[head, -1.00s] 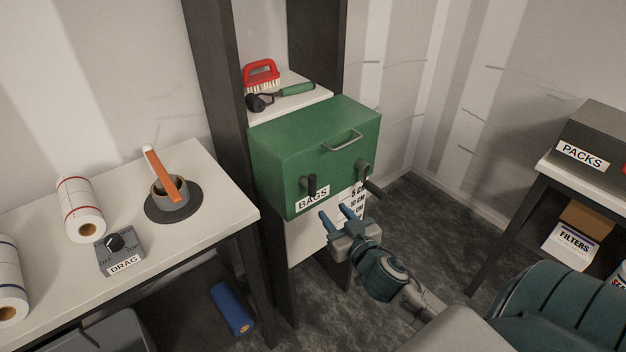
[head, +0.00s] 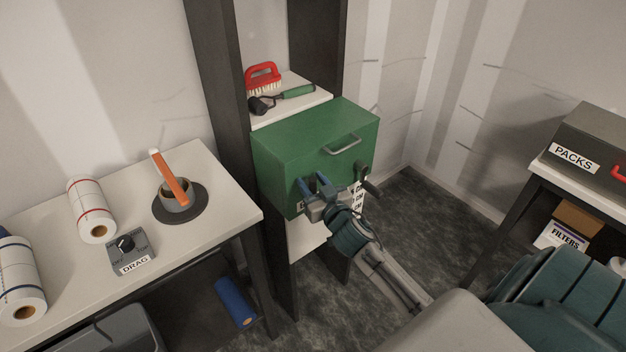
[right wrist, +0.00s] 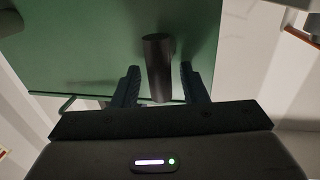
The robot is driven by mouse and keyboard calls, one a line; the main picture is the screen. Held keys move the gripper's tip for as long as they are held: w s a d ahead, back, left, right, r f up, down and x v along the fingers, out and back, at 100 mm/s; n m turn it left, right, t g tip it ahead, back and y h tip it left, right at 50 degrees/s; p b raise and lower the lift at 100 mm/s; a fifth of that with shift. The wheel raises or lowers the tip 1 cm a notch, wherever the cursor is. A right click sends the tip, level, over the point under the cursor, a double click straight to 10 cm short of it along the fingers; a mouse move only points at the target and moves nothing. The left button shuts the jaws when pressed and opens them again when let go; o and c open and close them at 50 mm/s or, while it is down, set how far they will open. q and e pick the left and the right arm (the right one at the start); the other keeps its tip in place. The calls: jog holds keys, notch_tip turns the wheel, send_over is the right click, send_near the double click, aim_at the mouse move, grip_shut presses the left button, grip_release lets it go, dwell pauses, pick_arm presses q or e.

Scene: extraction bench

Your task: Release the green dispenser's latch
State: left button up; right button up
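The green dispenser (head: 318,132) is a box in the dark rack, with a grey bar handle (head: 343,144) on its front. A dark lever (head: 366,178) sits at the front's right side. My right gripper (head: 314,186) is at the lower left of the front, covering the left lever and most of the BAGS label in the head view. In the right wrist view, a dark cylindrical knob (right wrist: 158,66) stands between the open fingers (right wrist: 158,84), with a gap visible on each side. My left gripper is out of view.
A red brush (head: 264,75) and a green-handled tool (head: 296,92) lie on the shelf behind the dispenser. The left bench (head: 222,203) holds rolls, a DRAG dial box (head: 131,251) and an orange-handled tool in a cup. A PACKS case (head: 590,138) stands at right.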

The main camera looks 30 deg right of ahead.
jog(key=shift+c, duration=0.8)
grip_shut()
